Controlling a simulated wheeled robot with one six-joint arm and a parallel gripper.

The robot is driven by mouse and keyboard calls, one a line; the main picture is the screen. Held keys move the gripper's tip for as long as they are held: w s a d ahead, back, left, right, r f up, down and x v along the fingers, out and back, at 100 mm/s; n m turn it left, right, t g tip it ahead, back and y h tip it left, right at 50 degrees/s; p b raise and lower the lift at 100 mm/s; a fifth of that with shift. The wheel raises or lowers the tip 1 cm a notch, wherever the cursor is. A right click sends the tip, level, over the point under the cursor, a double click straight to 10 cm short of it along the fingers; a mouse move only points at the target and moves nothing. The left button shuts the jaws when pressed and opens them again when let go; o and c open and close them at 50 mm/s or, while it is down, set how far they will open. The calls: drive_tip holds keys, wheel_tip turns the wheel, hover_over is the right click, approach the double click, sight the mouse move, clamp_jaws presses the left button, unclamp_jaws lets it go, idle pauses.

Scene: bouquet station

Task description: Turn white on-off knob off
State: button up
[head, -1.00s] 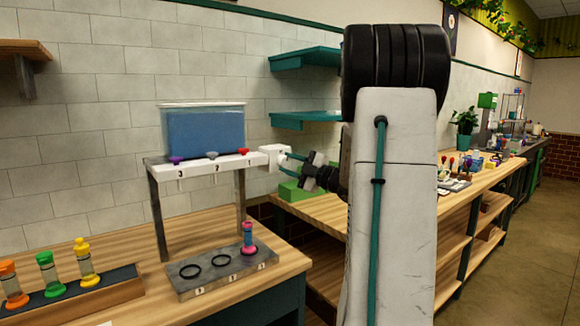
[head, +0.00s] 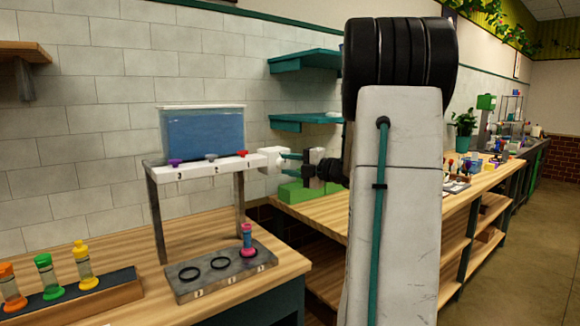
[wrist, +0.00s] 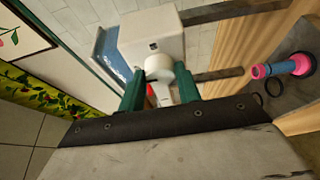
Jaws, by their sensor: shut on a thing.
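The white on-off knob (wrist: 158,68) sticks out of a white box (wrist: 152,38) in the wrist view. In the head view the white box (head: 269,159) sits at the right end of the tank stand's white bar. My gripper (wrist: 160,88) is shut on the knob, with one green finger on each side of it. In the head view my gripper (head: 291,156) reaches the box from the right. The fingers partly hide the knob there, and I cannot read any mark on it.
A tank of blue liquid (head: 202,132) sits above the bar, which carries purple, grey and red valves. Below, a pink and blue vial (head: 247,238) stands in a grey ringed base (head: 222,286). A rack (head: 110,296) holds orange, green and yellow vials at left.

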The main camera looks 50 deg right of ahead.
drive_tip(key=o, duration=1)
drive_tip(key=shift+c, duration=0.2)
drive_tip(key=s+d, duration=0.1)
drive_tip(key=s, duration=0.6)
drive_tip(key=shift+s, duration=0.3)
drive_tip(key=shift+d, duration=0.1)
